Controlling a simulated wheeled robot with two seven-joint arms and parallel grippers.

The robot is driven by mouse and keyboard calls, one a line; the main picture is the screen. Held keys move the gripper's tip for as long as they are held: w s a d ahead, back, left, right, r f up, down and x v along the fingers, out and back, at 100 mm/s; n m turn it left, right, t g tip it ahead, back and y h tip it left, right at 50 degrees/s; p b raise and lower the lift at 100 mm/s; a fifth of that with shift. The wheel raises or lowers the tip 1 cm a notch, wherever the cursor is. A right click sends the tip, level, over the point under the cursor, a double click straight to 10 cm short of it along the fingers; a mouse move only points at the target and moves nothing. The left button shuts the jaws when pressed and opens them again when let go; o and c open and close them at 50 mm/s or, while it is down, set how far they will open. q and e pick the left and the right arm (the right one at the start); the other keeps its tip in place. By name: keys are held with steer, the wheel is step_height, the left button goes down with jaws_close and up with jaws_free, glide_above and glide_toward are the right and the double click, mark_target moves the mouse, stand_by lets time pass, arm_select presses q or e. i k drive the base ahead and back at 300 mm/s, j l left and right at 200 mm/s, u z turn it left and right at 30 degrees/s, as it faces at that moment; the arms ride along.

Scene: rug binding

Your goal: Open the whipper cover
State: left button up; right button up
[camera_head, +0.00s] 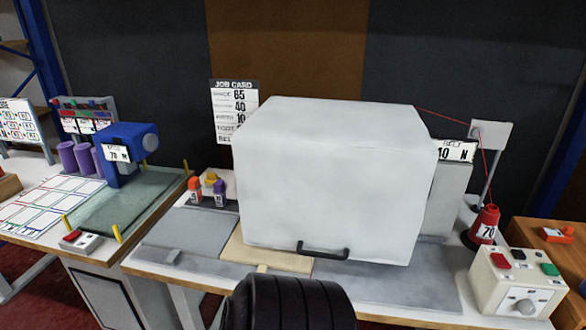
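The whipper cover (335,180) is a large pale grey-white box with rounded edges, in the middle of the head view on the work table. It looks closed, and whatever is under it is hidden. A black bar handle (323,251) sits low on its front face, near the bottom edge. Neither my left nor my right gripper is in view, and nothing is seen touching the cover or the handle.
A control box (517,283) with buttons and a red thread cone (486,226) stand right of the cover. A red thread runs from a post (490,136) towards the cover. Small coloured bottles (207,186) stand to its left. A blue machine (128,152) is on the left table.

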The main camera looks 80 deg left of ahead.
mark_target(341, 181)
steer(key=u, duration=2.25)
